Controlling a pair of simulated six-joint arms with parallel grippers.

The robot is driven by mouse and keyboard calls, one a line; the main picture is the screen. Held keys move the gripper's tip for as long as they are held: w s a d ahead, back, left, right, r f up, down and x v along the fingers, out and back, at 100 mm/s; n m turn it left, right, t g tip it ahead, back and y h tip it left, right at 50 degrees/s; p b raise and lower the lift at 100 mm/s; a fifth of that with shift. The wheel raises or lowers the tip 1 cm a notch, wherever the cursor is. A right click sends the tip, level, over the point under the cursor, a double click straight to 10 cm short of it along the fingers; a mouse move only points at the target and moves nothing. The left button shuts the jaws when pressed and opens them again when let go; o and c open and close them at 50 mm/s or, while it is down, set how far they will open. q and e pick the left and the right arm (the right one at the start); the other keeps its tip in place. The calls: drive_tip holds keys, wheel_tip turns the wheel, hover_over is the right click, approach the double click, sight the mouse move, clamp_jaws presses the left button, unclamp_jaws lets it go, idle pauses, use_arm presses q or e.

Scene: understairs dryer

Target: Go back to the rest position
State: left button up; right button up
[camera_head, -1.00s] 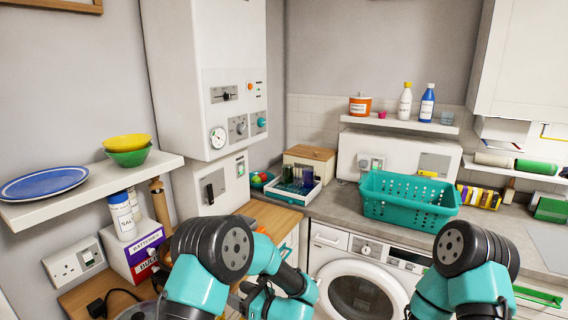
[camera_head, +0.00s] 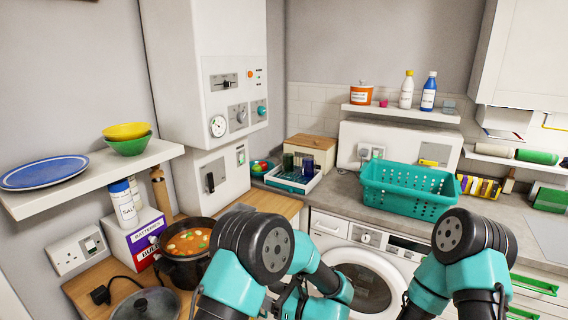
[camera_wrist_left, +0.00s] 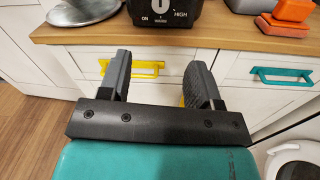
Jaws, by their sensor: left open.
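My left gripper (camera_wrist_left: 158,72) is open and empty in the left wrist view. Its two dark fingers stand apart in front of white drawers below a wooden worktop, and it touches nothing that I can see. In the head view my left arm (camera_head: 245,265) is folded at the lower middle, and its fingers cannot be made out. My right arm (camera_head: 460,260) shows at the lower right, in front of the washing machine; its gripper is out of sight.
A pot of stew (camera_head: 186,252) stands on the wooden worktop, left of my left arm, with a grey lid (camera_head: 146,304) nearby. A teal basket (camera_head: 408,200) sits on the grey counter. The drawers have a yellow handle (camera_wrist_left: 150,69) and a teal handle (camera_wrist_left: 284,76).

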use_arm(q)
drive_tip(key=w+a+m, duration=0.3)
drive_tip(key=a, duration=0.3)
drive_tip(key=w+a+m, duration=0.3)
drive_tip(key=a+m, duration=0.1)
drive_tip(key=a, duration=0.3)
drive_tip(key=shift+w+a+m+t, duration=0.3)
idle(0.5)
idle(0.6)
